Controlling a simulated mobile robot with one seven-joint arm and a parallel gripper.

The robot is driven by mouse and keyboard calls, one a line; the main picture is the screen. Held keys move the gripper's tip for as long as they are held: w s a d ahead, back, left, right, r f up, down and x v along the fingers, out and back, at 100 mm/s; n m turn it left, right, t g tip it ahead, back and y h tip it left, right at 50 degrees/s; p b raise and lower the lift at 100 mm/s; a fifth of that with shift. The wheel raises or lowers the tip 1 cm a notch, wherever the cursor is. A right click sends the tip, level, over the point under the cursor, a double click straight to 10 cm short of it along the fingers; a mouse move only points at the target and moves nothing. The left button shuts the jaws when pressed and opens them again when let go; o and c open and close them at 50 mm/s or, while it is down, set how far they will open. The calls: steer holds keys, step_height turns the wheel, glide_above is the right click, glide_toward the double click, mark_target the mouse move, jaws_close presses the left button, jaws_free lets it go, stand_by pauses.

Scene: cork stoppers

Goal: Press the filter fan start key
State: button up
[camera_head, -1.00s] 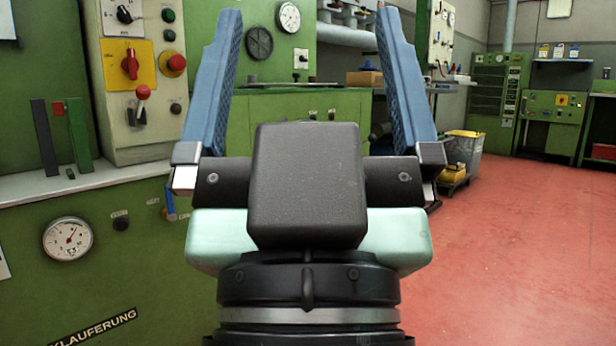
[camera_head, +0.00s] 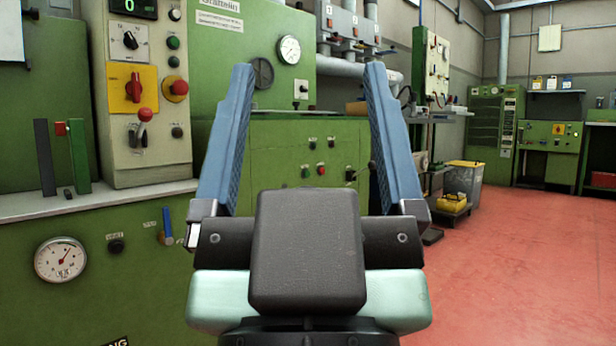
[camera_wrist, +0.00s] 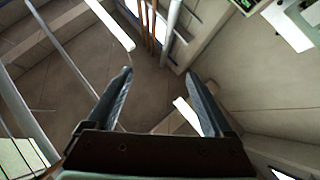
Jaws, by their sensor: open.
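My gripper (camera_head: 309,67) points up and away in the head view, its two blue fingers spread wide with nothing between them. It also shows open and empty in the wrist view (camera_wrist: 158,74), against the ceiling and walls. No finger visibly touches a button.
A ledge with upright bars stands at left. A grey bin (camera_head: 463,180) stands right of the gripper. The red floor (camera_head: 520,260) at right is clear.

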jaws_close()
stand_by(1.4)
